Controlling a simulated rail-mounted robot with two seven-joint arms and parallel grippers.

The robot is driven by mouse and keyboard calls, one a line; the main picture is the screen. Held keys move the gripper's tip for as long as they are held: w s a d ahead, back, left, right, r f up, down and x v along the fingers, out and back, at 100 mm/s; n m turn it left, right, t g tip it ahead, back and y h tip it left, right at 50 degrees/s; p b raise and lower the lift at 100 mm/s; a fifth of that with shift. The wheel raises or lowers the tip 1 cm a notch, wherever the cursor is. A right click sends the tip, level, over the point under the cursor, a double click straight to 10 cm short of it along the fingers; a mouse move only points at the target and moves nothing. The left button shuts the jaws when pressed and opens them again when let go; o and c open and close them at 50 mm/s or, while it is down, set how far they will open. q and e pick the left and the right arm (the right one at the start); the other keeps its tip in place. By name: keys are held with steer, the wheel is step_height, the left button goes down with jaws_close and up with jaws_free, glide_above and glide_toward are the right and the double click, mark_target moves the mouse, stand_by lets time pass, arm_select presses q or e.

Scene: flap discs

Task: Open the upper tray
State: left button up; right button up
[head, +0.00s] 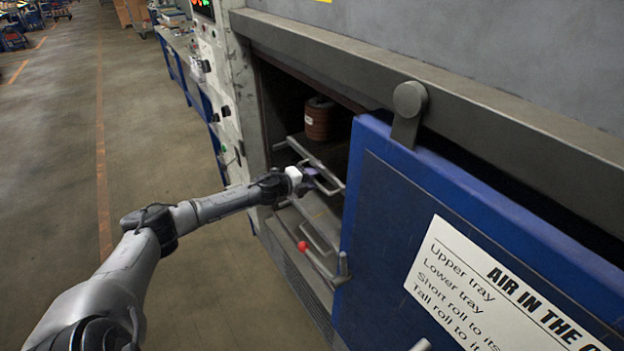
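A blue oven door (385,200) stands slid to the right, leaving the left part of the oven opening uncovered. Inside, the upper tray has a grey bar handle (333,190) at its front. A reddish-brown roll (318,121) with a pale label sits at the upper tray level. My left gripper (311,173) reaches in from the left and is at the upper tray's handle. Its fingers are small and partly overlap the handle, so I cannot tell whether they are closed on it. A lower tray's handle (312,234) shows below. My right gripper is not in view.
A red knob (303,246) on a metal lever stands just below the trays. The door carries a white sign (500,290). A control panel (218,75) stands left of the opening. The floor (150,120) to the left is clear.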

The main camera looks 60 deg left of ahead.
arm_select(q)
steer(key=shift+c, duration=0.2)
jaws_close()
steer(key=shift+d, duration=0.1)
